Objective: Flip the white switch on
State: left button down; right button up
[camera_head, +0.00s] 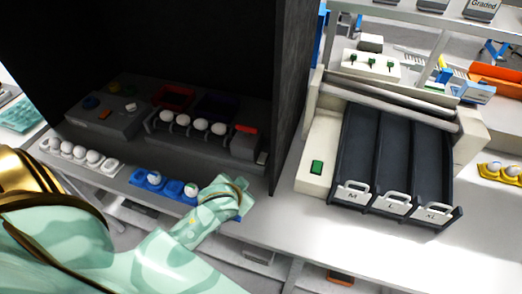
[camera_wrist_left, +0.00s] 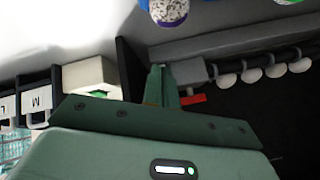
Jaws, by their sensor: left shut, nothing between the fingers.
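A small pale piece that may be the white switch (camera_head: 130,107) sits on the dark control panel (camera_head: 80,118) inside the black booth, too small to tell its position. My left arm comes in from the left, and its mint-green gripper (camera_head: 238,190) is at the booth's front edge, right of the blue egg tray (camera_head: 172,187) and well right of that panel. In the left wrist view the fingers (camera_wrist_left: 161,74) are together and hold nothing. A red piece (camera_head: 246,129) on the booth's machine also shows in the left wrist view (camera_wrist_left: 193,99). My right gripper is not in view.
White eggs (camera_head: 200,124) sit in a row inside the dark booth. A white egg tray (camera_head: 110,165) lies at the front left. The booth's side wall (camera_head: 288,90) stands beside the sorter with M, L and XL lanes (camera_head: 395,160). The front right counter (camera_head: 350,245) is clear.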

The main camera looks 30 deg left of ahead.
pick_arm(q)
jog(key=w+a+r+n+t, duration=0.2)
jog(key=w+r+n, duration=0.3)
jog(key=w, duration=0.4)
jog(key=shift+r+p, duration=0.3)
jog(key=shift+w+a, duration=0.1)
jog(key=b, duration=0.3)
send_over(261, 158)
jog(key=f, duration=0.6)
jog(key=shift+s+f, duration=0.2)
jog(key=shift+s, duration=0.05)
notch_tip(261, 158, down, 3)
jog(key=shift+w+r+b, duration=0.15)
jog(key=shift+r+b, duration=0.05)
jog(key=shift+b, duration=0.45)
jog(key=shift+w+f, duration=0.1)
jog(key=shift+f, duration=0.45)
